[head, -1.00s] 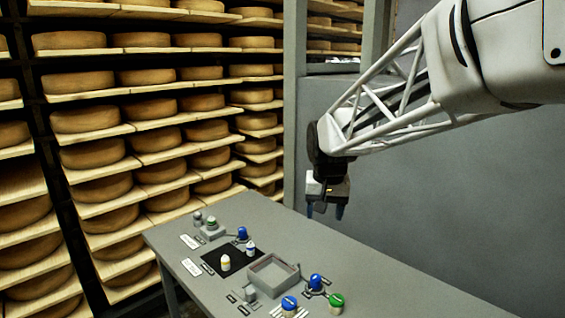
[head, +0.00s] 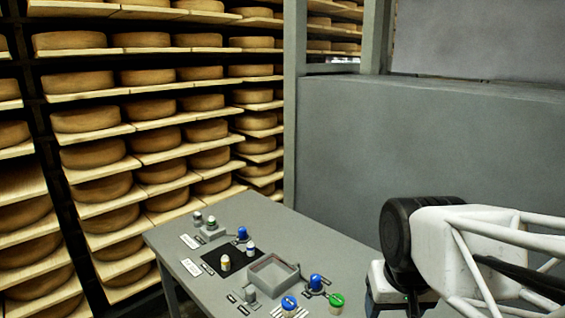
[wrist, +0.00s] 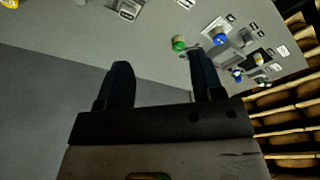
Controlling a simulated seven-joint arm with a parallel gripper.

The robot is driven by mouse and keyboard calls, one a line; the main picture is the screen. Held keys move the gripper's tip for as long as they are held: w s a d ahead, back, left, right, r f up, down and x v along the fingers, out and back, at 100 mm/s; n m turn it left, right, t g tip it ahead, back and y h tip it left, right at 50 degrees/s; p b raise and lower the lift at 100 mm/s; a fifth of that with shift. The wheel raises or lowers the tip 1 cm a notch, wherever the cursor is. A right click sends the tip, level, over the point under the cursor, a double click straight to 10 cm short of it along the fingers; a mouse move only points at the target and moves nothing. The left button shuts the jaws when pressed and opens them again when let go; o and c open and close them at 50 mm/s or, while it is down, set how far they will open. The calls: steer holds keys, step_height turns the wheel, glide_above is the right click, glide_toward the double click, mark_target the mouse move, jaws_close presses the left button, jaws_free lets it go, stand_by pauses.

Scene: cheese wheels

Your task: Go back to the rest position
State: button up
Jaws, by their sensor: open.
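My gripper (wrist: 159,58) shows in the wrist view with its two dark fingers spread apart and nothing between them. In the head view my arm is low at the right, beside the grey table (head: 340,262). The fingertips are hidden or out of frame there. In the wrist view the table (wrist: 75,22) lies beyond the fingers, and a green-capped piece (wrist: 179,43) and a blue-capped piece (wrist: 221,38) are near the right finger.
The table bears a grey open box (head: 273,275), a black mat (head: 210,262) with two small bottles, and blue-capped (head: 289,303) and green-capped (head: 336,300) pieces. Shelves of cheese wheels (head: 95,153) stand at the left. A grey wall (head: 400,130) is behind.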

steer(key=s, duration=0.1)
steer(key=s+f, duration=0.1)
steer(key=s, duration=0.1)
steer(key=shift+s+d+f, duration=0.3)
steer(key=shift+s+f, duration=0.05)
steer(key=shift+s, duration=0.05)
